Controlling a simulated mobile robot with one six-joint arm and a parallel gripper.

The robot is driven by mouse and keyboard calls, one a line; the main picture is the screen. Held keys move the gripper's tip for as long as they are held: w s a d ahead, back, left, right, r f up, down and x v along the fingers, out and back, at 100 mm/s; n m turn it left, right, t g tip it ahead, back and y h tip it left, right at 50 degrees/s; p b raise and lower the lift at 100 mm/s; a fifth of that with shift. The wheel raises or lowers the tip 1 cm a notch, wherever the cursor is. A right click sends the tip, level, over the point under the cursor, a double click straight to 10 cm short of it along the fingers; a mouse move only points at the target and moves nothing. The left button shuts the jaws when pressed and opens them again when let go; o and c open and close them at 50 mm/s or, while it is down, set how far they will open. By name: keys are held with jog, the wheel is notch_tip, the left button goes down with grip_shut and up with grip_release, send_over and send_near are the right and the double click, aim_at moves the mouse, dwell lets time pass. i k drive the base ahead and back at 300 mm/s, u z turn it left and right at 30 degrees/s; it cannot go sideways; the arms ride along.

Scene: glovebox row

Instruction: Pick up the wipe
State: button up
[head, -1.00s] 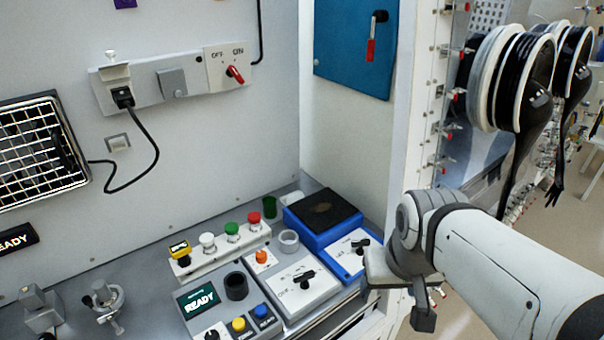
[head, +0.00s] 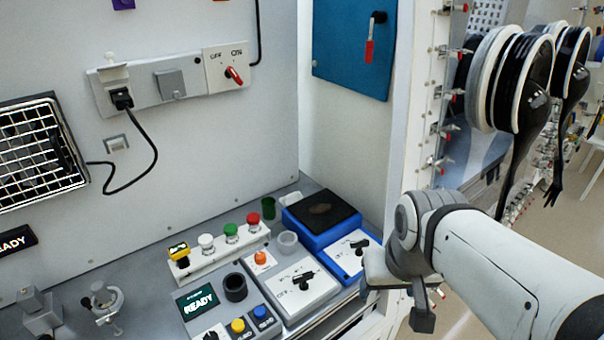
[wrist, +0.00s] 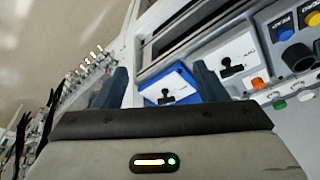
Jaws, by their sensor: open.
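I cannot make out a thing that is surely the wipe. A small pale item (head: 290,200) lies behind the blue device, next to the dark green cup; it is partly hidden and too small to tell what it is. My gripper (wrist: 160,88) shows two dark blue fingers set wide apart in the wrist view, with nothing between them that I can see held. In the head view my arm is at the right, and its end hangs at the bench's front right edge, beside the blue device.
A blue device with a black top (head: 322,212) stands at the back right corner. A grey switch box (head: 300,290), a READY panel (head: 198,302) and a button strip (head: 215,246) crowd the bench. Black gloves (head: 535,105) hang at the right. A clamp (head: 104,300) stands left.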

aim_at(289, 199)
jog(key=u, duration=0.65)
jog(key=k, duration=1)
jog(key=z, duration=0.65)
jog(key=i, duration=1.5)
jog(key=z, duration=0.05)
